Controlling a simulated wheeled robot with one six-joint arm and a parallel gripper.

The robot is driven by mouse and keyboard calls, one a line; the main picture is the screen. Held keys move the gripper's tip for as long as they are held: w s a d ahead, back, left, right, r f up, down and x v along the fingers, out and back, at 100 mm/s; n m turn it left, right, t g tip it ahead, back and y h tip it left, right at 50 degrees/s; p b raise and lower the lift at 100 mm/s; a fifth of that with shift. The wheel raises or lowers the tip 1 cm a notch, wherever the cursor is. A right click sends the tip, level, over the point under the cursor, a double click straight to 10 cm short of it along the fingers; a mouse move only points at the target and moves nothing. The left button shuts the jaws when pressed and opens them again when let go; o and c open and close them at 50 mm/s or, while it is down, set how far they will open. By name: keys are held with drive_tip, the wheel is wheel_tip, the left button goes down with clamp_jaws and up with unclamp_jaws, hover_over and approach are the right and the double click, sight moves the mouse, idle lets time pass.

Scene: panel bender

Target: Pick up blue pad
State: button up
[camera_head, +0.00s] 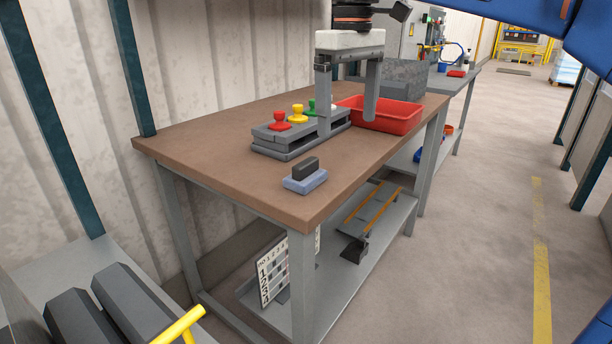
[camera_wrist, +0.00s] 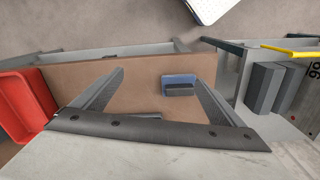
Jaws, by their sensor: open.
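The blue pad (camera_head: 305,181) lies flat on the brown tabletop near its front edge, with a dark grey block-shaped grip on top. In the wrist view the blue pad (camera_wrist: 178,79) shows between the fingers, close to the right one. My gripper (camera_head: 347,128) is open and empty. It points down above the table, beyond the pad and apart from it. In the wrist view my gripper (camera_wrist: 158,75) shows both fingers spread wide.
A grey rack (camera_head: 282,151) with red, yellow and green knobbed pieces stands beyond the pad. A red tray (camera_head: 392,122) and a grey box (camera_head: 402,75) stand farther back. The brown table (camera_head: 215,155) is bare left of the pad. A wall runs along its far side.

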sight(305, 162)
drive_tip(key=w+a+r+n+g+h, duration=0.1)
drive_tip(key=a+r, duration=0.1)
drive_tip(key=a, duration=0.3)
drive_tip(key=w+a+r+n, duration=0.2)
drive_tip(key=a+r, duration=0.1)
drive_tip(key=a, duration=0.2)
drive_tip(key=f, duration=0.5)
drive_tip(key=s+d+f, duration=0.1)
drive_tip(key=f, duration=0.5)
drive_tip(key=d+f, duration=0.1)
drive_tip(key=f, duration=0.5)
drive_tip(key=shift+s+f, duration=0.15)
drive_tip(key=shift+s, duration=0.25)
drive_tip(key=c, duration=1.2)
